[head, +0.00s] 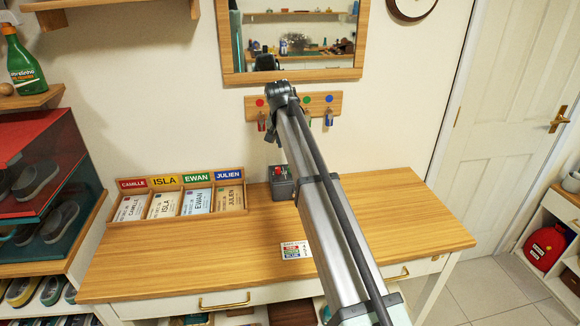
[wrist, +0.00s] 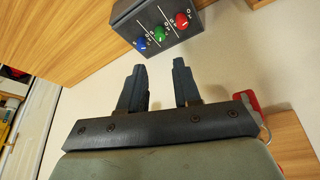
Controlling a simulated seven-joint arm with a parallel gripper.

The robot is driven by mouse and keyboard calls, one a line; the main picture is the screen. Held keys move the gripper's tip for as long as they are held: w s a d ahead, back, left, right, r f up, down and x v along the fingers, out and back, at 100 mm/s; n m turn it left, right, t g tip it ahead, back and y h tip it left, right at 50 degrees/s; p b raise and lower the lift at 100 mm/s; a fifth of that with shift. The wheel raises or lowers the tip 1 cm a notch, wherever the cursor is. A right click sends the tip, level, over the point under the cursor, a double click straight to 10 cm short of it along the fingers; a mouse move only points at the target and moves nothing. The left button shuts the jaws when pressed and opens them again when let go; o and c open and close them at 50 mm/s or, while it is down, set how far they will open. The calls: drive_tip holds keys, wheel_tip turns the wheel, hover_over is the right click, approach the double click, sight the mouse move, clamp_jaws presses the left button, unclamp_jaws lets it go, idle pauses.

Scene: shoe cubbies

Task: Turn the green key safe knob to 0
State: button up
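The grey key safe (wrist: 172,14) shows at the top of the wrist view, tilted in the picture. Its face carries a blue knob (wrist: 141,44), a green knob (wrist: 159,34) and a red knob (wrist: 182,20), with white markings beside them. The green knob is the middle one; its exact setting is too small to read. My gripper (wrist: 158,72) is open and empty, its two fingers apart from the safe and short of the knobs. In the head view the safe (head: 281,190) stands on the desk against the wall, partly hidden by my arm.
A name-card rack (head: 180,198) stands left of the safe on the wooden desk (head: 190,265). A small card (head: 296,250) lies in front. A key rack (head: 336,100) and a mirror (head: 292,77) hang above. The desk's right side is clear.

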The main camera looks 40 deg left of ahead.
drive_tip(key=x, duration=1.3)
drive_tip(key=shift+w+a+f, duration=0.1)
drive_tip(key=shift+w+f, duration=0.15)
drive_tip(key=shift+f, duration=0.1)
drive_tip(key=shift+c, duration=0.5)
clamp_jaws()
